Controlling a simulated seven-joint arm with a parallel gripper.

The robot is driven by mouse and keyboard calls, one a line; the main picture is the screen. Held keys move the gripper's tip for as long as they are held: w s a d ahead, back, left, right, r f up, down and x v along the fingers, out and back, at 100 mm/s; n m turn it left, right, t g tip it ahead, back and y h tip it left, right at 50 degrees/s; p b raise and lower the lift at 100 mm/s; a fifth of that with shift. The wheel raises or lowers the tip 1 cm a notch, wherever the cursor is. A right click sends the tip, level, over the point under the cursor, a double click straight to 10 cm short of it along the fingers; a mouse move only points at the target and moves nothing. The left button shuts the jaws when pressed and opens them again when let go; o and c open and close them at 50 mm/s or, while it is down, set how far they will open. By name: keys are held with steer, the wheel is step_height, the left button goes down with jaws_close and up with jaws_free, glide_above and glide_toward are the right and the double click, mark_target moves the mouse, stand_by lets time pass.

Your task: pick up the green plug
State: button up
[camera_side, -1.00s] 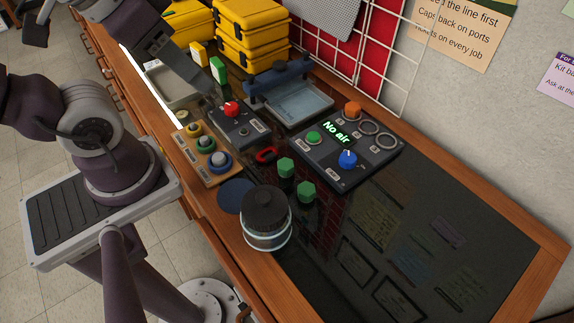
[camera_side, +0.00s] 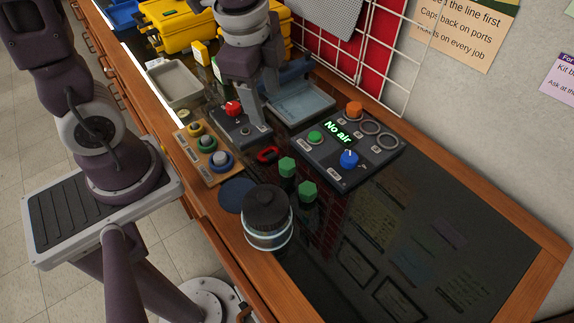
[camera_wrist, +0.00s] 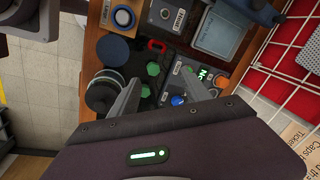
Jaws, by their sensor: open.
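Two green hexagonal plugs lie on the dark bench mat. The far green plug (camera_side: 287,167) is close to the panel's left edge, and the near green plug (camera_side: 308,191) is just in front of it. In the wrist view the far green plug (camera_wrist: 153,68) and near green plug (camera_wrist: 145,91) show between my fingers. My gripper (camera_side: 268,120) is open and empty, pointing down above the bench, behind the plugs in the side view. Its spread fingers also frame this spot in the wrist view (camera_wrist: 161,77). It appears apart from both plugs.
A black-lidded canister (camera_side: 267,217) and a dark blue disc (camera_side: 236,196) stand left of the plugs. A red clip (camera_side: 267,155) lies behind them. The control panel (camera_side: 330,176) reads "No air" and carries several knobs. The mat's right side is clear.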

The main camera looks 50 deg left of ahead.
mark_target(287, 163)
steer(key=d+f+m, duration=0.1)
steer(key=f+m, duration=0.1)
steer(key=f, duration=0.1)
steer(key=w+d+f+m+g, duration=0.1)
steer(key=f+m, duration=0.1)
steer(key=w+d+f+m+g, duration=0.1)
steer(key=f+m, duration=0.1)
steer(key=f, duration=0.1)
steer(key=shift+w+f+h, duration=0.15)
steer(key=shift+f+h, duration=0.15)
steer(key=shift+h, duration=0.1)
steer(key=shift+m, duration=0.3)
step_height(287, 163, down, 8)
steer(key=shift+w+r, duration=0.15)
steer(key=shift+r, duration=0.05)
jaws_close()
